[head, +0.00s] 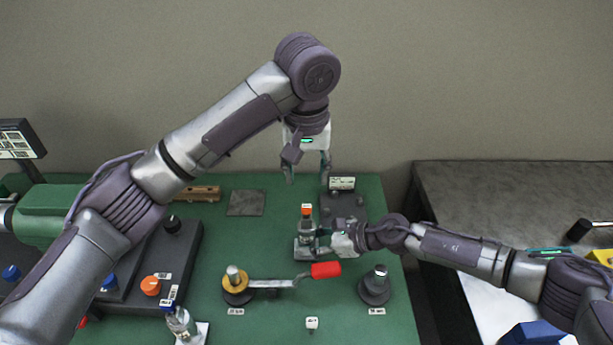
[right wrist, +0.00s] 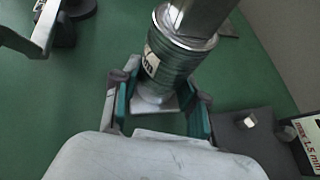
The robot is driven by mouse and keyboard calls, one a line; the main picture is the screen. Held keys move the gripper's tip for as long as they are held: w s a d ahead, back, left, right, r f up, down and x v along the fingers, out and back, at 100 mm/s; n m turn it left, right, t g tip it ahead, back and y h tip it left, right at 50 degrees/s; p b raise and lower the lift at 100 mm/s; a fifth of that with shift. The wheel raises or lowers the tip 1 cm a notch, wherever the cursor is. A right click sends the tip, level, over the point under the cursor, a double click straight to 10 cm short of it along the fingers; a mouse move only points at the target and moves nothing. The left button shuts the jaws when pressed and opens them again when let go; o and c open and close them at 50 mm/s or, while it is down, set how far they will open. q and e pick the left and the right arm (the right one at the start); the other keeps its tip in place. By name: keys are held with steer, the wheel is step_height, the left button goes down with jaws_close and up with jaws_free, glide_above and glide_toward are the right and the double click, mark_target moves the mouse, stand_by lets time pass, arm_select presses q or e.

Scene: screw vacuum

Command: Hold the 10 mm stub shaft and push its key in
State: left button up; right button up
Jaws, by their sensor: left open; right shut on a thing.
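An upright metal shaft piece with a ribbed grey-green collar, a label and an orange top (head: 306,225) stands on a small pale plate in the head view; I take it as the stub shaft. In the right wrist view its bare metal part (right wrist: 200,14) runs out of the top edge. My right gripper (right wrist: 160,108) is shut low around it, below the collar; it comes from the right in the head view (head: 326,240). My left gripper (head: 307,168) is open, pointing down, above the orange top and apart from it. I cannot make out the key.
A red-handled tool (head: 325,270) lies in front, reaching a brass-topped stand (head: 237,285). A dark stand (head: 375,285) is to the right. A dark block (head: 343,206) with a label stands behind. A second upright piece (head: 181,323) and a rack are at left. Green mat is bare between.

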steer(key=o, duration=0.9)
steer(key=shift+o, duration=0.2)
steer(key=shift+d, duration=0.1)
